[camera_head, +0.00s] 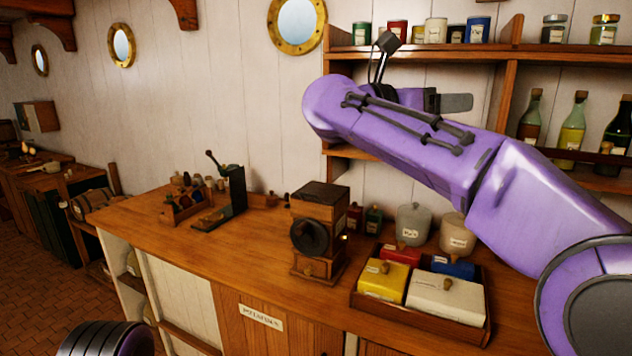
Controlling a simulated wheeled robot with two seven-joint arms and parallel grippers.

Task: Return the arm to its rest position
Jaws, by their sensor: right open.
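My purple right arm comes in from the right edge and bends at the upper middle, in front of the wall shelf. My right gripper (451,102) is partly hidden behind that arm; a grey finger shows past it. It is open, with nothing seen in it, above the counter and apart from the things on it. A dark ribbed purple part of my own body shows at the bottom left. My left gripper is not in view.
The wooden counter (250,245) holds a grinder (320,230), a tray (445,328) of coloured boxes, lidded jars (412,224) and a small bottle rack (187,205). Shelves with tins (435,30) and bottles (571,130) stand close behind my right arm.

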